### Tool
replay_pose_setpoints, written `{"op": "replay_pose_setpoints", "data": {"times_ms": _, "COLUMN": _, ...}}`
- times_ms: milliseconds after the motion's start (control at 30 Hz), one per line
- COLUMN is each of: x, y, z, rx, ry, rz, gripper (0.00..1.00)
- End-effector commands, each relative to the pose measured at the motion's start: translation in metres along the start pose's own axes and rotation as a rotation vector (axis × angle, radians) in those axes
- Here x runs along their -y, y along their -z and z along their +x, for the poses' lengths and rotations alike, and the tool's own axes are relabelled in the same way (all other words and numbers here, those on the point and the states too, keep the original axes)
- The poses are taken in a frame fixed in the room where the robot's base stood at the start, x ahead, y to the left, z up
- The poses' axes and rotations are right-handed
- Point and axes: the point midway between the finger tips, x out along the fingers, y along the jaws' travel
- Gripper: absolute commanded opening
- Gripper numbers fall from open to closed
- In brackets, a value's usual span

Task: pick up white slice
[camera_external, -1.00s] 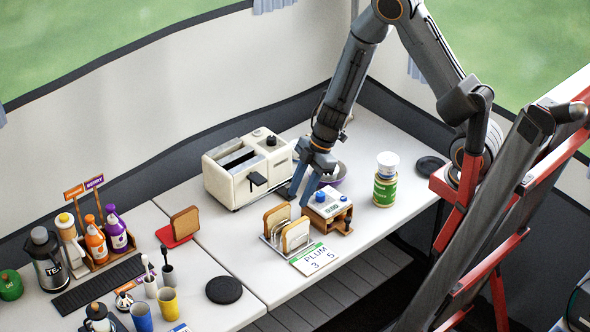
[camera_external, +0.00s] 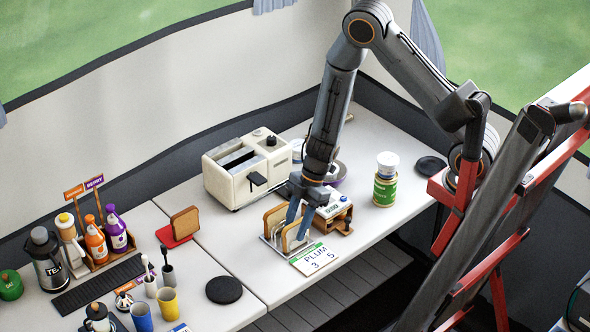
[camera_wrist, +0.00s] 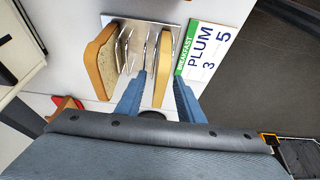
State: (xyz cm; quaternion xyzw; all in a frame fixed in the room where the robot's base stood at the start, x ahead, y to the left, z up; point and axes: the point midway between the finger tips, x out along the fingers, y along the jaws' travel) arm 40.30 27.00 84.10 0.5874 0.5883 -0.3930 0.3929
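Two slices of bread stand upright in a wire toast rack (camera_wrist: 140,22). The right slice, whose pale face marked it as the white slice (camera_wrist: 163,78), now shows mostly its tan crust edge in the wrist view. The other slice (camera_wrist: 101,62) stands at the left and shows a browner face. My gripper (camera_wrist: 157,98) is open, with one blue finger on each side of the white slice. In the external view my gripper (camera_external: 296,226) is down at the rack and partly hides the white slice. I cannot tell whether the fingers touch it.
The PLUM 3 5 card (camera_wrist: 205,50) lies close right of the rack. A wooden box with a white top (camera_external: 335,212) stands just behind it. The toaster (camera_external: 245,170) is farther back. Another slice (camera_external: 185,222) stands on a red holder at left.

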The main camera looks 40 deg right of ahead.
Motion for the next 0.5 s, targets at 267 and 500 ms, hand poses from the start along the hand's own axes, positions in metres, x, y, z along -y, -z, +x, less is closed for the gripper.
{"op": "replay_pose_setpoints", "data": {"times_ms": 267, "x": -0.0003, "y": 0.0003, "z": -0.0005, "rx": 0.0, "ry": -0.001, "rz": 0.0, "gripper": 0.17}}
{"op": "replay_pose_setpoints", "data": {"times_ms": 500, "x": -0.0004, "y": 0.0003, "z": -0.0006, "rx": 0.0, "ry": -0.001, "rz": 0.0, "gripper": 0.0}}
